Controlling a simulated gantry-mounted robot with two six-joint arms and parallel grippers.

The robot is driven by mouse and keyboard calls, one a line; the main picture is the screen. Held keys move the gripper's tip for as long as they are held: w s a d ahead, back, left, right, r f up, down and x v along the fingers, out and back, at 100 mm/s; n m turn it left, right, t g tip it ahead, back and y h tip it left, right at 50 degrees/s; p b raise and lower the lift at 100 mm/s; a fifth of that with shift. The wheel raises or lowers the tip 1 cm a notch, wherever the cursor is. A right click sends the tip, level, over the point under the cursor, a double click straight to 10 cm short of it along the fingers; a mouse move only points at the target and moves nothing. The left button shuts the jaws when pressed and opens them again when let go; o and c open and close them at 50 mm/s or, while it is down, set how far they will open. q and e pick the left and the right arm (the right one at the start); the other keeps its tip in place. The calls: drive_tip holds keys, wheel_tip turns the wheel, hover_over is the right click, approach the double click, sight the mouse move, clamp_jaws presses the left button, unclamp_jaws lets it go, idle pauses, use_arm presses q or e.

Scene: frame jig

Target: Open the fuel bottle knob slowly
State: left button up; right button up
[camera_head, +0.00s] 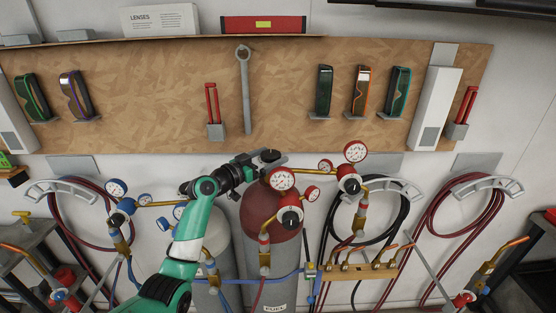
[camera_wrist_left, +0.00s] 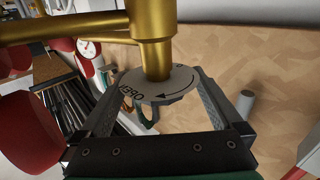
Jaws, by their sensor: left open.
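The dark red fuel bottle (camera_head: 272,232) stands upright against the wall, with a white FUEL label near the lower picture edge. Its knob (camera_head: 270,155) is a dark round disc on top. In the left wrist view the knob (camera_wrist_left: 160,84) is a grey disc marked OPEN with a curved arrow, on a brass valve stem (camera_wrist_left: 154,45). My left gripper (camera_head: 264,161) reaches the knob from the left. In the wrist view its open fingers (camera_wrist_left: 160,88) stand on either side of the disc; I cannot tell whether they touch it. My right gripper is not in view.
A grey bottle (camera_head: 215,240) stands to the left, partly behind my green arm. Coiled hoses (camera_head: 365,215) hang on both sides. A wooden tool board (camera_head: 170,105) with a wrench (camera_head: 245,95) is behind.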

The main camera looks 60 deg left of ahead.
sight(274, 152)
use_arm(q)
drive_tip(key=shift+x, duration=1.75)
drive_tip(key=shift+c, duration=0.2)
drive_tip(key=shift+r, duration=0.1)
drive_tip(key=c, duration=1.2)
drive_tip(key=shift+r, duration=0.1)
drive_tip(key=n+g+y+p, duration=0.1)
drive_tip(key=y+p, duration=0.1)
drive_tip(key=p, duration=0.2)
drive_tip(key=n+g+y+p, duration=0.1)
drive_tip(key=n+y+p, duration=0.1)
drive_tip(key=p, duration=0.2)
drive_tip(key=a+n+g+y+p, duration=0.1)
drive_tip(key=p, duration=0.3)
drive_tip(key=shift+s+y+p, duration=0.3)
drive_tip(key=shift+y, duration=0.1)
drive_tip(key=shift+f, duration=0.25)
